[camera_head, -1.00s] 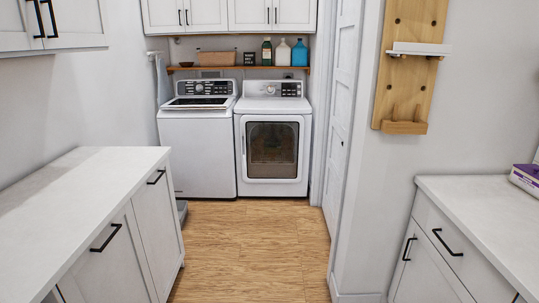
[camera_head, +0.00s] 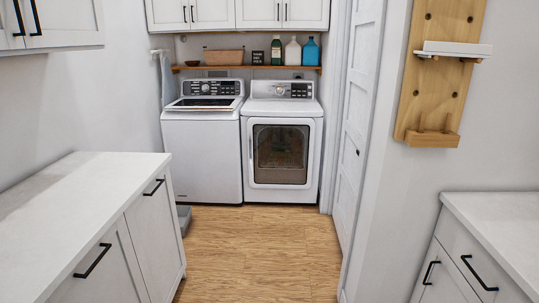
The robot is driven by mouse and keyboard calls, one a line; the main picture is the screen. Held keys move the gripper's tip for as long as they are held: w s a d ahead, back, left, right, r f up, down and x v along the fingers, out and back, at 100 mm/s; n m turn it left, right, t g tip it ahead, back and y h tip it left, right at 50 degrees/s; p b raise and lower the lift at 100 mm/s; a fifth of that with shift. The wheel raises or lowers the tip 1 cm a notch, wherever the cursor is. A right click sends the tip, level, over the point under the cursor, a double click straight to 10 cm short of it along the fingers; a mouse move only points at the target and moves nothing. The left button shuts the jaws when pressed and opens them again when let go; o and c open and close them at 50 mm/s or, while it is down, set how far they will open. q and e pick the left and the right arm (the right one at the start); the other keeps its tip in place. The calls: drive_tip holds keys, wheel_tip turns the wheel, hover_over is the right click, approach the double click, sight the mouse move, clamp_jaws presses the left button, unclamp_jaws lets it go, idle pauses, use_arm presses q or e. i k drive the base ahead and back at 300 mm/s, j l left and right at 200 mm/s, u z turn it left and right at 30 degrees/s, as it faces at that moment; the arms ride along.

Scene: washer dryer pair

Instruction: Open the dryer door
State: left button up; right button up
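The dryer (camera_head: 281,110) is the white front-loading machine at the back of the room, on the right of the pair. Its door (camera_head: 280,183) has a white frame around a dark window (camera_head: 281,153) and looks shut. A slim vertical handle (camera_head: 250,148) seems to show at the door's left edge. Neither of my grippers is in the head view.
The white top-loading washer (camera_head: 202,155) stands close beside the dryer on the left. Wooden floor (camera_head: 250,245) is clear up to the machines. White counters flank it at left (camera_head: 80,195) and right (camera_head: 500,215). A white panelled door (camera_head: 352,130) stands right of the dryer.

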sight(281, 149)
drive_tip(key=i, duration=3.7)
